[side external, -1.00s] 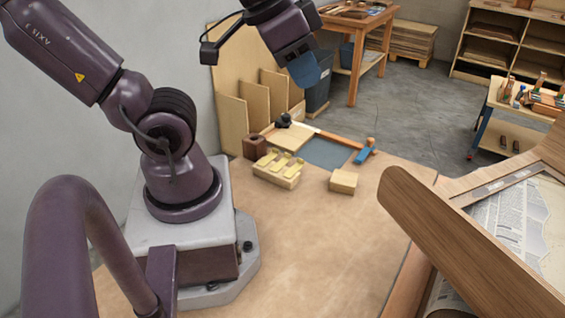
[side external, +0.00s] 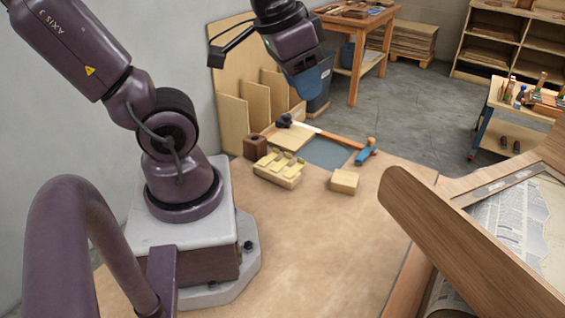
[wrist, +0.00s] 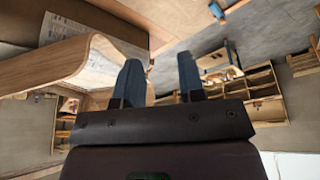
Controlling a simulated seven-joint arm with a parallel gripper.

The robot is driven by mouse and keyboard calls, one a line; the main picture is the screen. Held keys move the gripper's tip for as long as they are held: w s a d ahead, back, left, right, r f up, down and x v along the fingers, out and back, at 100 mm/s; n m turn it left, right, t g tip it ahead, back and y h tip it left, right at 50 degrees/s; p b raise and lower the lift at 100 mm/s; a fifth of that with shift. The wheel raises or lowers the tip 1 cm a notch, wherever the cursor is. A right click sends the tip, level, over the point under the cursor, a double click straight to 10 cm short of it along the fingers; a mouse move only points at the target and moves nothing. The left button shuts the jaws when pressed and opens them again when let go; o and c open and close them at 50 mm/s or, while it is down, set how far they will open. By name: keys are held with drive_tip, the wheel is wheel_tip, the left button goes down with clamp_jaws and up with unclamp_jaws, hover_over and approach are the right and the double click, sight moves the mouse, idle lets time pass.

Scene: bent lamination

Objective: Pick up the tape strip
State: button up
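Several pale yellow strips, which look like the tape strips (side external: 284,162), lie across a light wooden block (side external: 277,179) on the bench. They do not show clearly in the wrist view. My gripper (side external: 303,92) hangs well above and behind that block in the side external view, apart from it. In the wrist view its two blue fingers (wrist: 159,65) stand wide apart with nothing between them.
A small wooden block (side external: 344,181), a dark block (side external: 255,146), a blue mat (side external: 325,153) and a blue-ended clamp (side external: 366,152) lie nearby. A curved wooden lamination (side external: 450,235) rises at right. The bench's front middle is clear.

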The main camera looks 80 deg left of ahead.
drive_tip(key=a+f+n+g, duration=0.3)
drive_tip(key=a+f+n, duration=0.1)
drive_tip(key=a+f, duration=0.7)
drive_tip(key=n, duration=0.3)
approach(287, 159)
drive_tip(key=shift+y, duration=0.3)
drive_tip(key=s+d, duration=0.4)
drive_tip(key=shift+d+f, duration=0.1)
drive_tip(key=shift+f, duration=0.1)
drive_tip(key=w+a+t+y, duration=0.1)
drive_tip(key=w+a, duration=0.1)
drive_tip(key=shift+w+a+f+t+y, duration=0.15)
drive_tip(key=shift+w+a+t+y, duration=0.1)
drive_tip(key=shift+t+y, duration=0.15)
drive_tip(key=shift+w+a+f, duration=0.1)
drive_tip(key=shift+w+a, duration=0.1)
drive_tip(key=shift+w, duration=0.05)
drive_tip(key=shift+w+a+f, duration=0.1)
drive_tip(key=shift+w+f, duration=0.05)
drive_tip(key=shift+f, duration=0.2)
drive_tip(key=shift+x, duration=3.15)
drive_tip(key=c, duration=0.5)
